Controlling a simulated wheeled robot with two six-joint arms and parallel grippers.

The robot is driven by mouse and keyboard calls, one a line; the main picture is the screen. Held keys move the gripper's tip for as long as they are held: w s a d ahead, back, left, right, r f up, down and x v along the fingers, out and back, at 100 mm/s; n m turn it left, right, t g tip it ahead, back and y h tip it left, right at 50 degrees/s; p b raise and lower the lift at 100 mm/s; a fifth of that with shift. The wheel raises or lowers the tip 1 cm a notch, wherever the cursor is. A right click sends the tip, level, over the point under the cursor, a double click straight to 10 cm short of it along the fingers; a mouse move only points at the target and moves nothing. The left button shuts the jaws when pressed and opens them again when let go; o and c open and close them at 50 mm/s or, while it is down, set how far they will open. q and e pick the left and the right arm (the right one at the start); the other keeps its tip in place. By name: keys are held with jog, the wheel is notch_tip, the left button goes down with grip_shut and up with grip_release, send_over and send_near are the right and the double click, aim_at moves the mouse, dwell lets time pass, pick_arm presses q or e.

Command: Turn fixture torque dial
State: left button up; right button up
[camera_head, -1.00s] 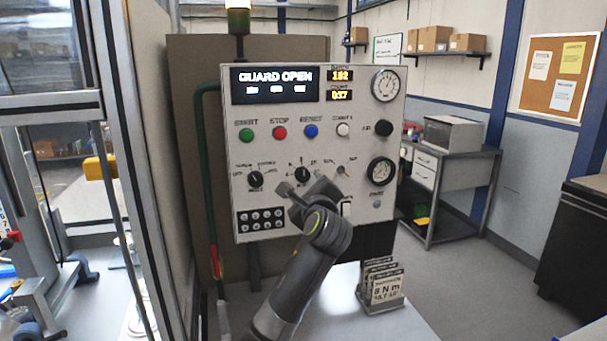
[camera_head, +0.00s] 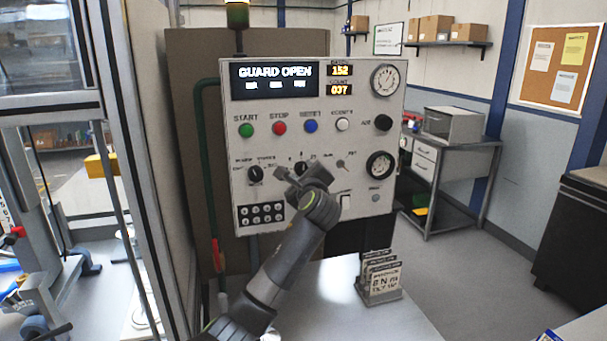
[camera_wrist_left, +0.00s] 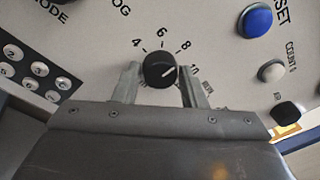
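The torque dial is a round black knob (camera_wrist_left: 160,70) with a white pointer line, on the light grey control panel. Numbers 4, 6, 8 and 10 ring it; the line points right and slightly up, near the 10. In the head view the dial (camera_head: 301,168) shows just above my left gripper (camera_head: 298,180), partly hidden. In the wrist view my left gripper (camera_wrist_left: 159,85) is open, one finger on each side of the dial. A gap shows at the left finger; I cannot tell whether the right finger touches. My right gripper is not in view.
The panel has a "GUARD OPEN" display (camera_head: 274,80), coloured buttons, a mode knob (camera_head: 255,175), a keypad (camera_head: 261,215) and gauges. A card holder (camera_head: 381,277) with a card reading "8 N m" stands on the white table (camera_head: 335,318). A green pipe (camera_head: 202,150) runs down the panel's left.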

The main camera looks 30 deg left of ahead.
pick_arm(q)
jog(key=c, duration=0.5)
jog(key=n, duration=0.1)
jog(key=n+b, duration=0.2)
jog(key=shift+f+n, duration=0.25)
jog(key=shift+n, duration=0.15)
jog(key=n+b, duration=0.2)
jog(key=n, duration=0.2)
jog(key=shift+f+y, duration=0.15)
jog(key=shift+y, duration=0.25)
jog(key=shift+w+d+f+n+g+y+b, duration=0.1)
jog(key=shift+n+y+b, duration=0.15)
jog(key=shift+n+b, duration=1.45)
jog(key=shift+a+r+n+g+y+b, duration=0.1)
jog(key=shift+n+y+b, duration=0.1)
jog(key=shift+n+b, duration=1.5)
jog(key=shift+w+d+f+n+g+y+b, duration=0.1)
jog(key=shift+n+y+b, duration=0.15)
jog(key=shift+n+b, duration=1.45)
jog(key=shift+n+p, duration=0.6)
jog(key=shift+n, duration=0.1)
